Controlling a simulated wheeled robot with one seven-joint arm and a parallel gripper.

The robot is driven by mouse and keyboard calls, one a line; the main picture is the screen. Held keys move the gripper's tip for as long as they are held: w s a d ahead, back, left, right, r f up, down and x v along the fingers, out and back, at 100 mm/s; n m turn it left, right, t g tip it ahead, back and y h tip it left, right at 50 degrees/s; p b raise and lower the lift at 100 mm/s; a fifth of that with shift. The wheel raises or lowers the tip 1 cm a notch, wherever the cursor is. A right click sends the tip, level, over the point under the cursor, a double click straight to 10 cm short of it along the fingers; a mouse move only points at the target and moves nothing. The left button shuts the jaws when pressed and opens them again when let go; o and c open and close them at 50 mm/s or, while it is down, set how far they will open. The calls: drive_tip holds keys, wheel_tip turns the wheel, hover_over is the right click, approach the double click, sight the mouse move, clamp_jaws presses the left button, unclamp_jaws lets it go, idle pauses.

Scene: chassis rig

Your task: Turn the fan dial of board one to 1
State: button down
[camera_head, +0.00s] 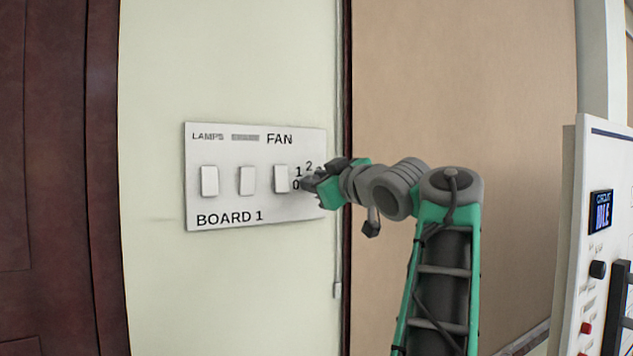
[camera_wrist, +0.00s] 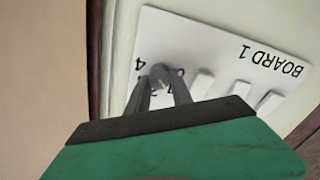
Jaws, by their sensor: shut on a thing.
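Board 1 (camera_head: 232,185) is a white panel on the pale wall, with three white rocker switches and the printed words LAMPS and FAN. The fan dial is hidden by my gripper (camera_head: 312,185) in the head view, where the marks 0, 1 and 2 show beside it. In the wrist view the board (camera_wrist: 215,45) appears upside down. There the grey fan dial (camera_wrist: 160,73) sits between the fingertips of my gripper (camera_wrist: 161,90), which is shut on it. A 4 shows beside the dial; other numerals are partly covered. The dial's pointing direction cannot be told.
A dark red door (camera_head: 45,180) stands at the left. A dark vertical trim (camera_head: 346,270) runs just right of the board, with a tan wall (camera_head: 470,90) beyond. A white panel with a display reading IDLE (camera_head: 600,210) stands at the right edge.

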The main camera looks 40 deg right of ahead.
drive_tip(key=c, duration=1.1)
unclamp_jaws()
drive_tip(key=b+v, duration=0.1)
drive_tip(key=v, duration=0.6)
drive_tip(key=shift+s, duration=0.4)
